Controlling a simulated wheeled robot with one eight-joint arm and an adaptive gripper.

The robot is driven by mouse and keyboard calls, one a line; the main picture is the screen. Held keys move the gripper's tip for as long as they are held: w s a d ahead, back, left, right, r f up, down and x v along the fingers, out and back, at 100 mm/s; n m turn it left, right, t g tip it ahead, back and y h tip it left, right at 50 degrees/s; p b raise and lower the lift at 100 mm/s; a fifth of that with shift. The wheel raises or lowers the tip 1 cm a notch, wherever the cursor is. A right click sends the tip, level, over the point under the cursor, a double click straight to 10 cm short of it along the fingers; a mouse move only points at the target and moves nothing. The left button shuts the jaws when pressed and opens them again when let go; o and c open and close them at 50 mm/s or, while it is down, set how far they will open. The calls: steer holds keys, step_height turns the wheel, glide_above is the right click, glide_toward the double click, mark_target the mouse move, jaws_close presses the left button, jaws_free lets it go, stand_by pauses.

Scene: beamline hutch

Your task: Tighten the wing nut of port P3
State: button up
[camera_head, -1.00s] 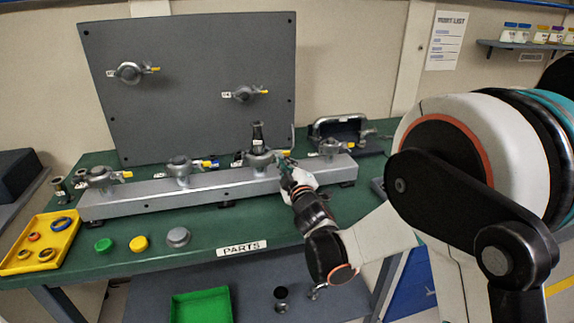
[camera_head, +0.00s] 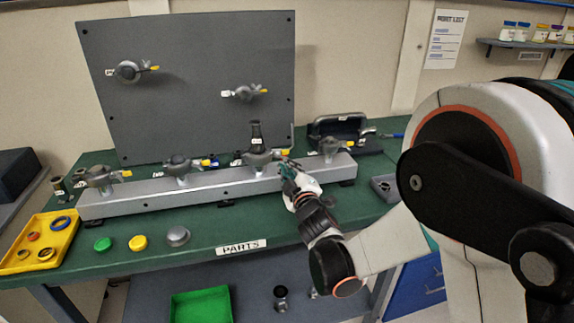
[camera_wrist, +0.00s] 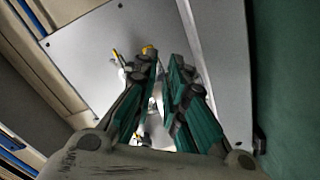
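Several clamped ports with yellow-tipped wing nuts sit on a grey rail (camera_head: 215,185); their labels are too small to read surely. The third rail port from the left (camera_head: 258,158), apparently P3, carries an upright black fitting (camera_head: 256,132). Its yellow-tipped wing nut (camera_head: 281,153) points right. My gripper (camera_head: 284,168) is just below and right of this wing nut, seemingly apart from it. In the wrist view, my gripper's teal fingers (camera_wrist: 163,66) have a gap between them and hold nothing visible. A metal part with a yellow tip (camera_wrist: 149,50) shows beyond them, partly hidden.
A grey panel (camera_head: 190,110) with two more ports stands behind the rail. The fourth rail port (camera_head: 330,146) and a dark handled box (camera_head: 340,128) are to the right.

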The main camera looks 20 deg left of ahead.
steer(key=v, duration=0.9)
steer(key=shift+s, duration=0.1)
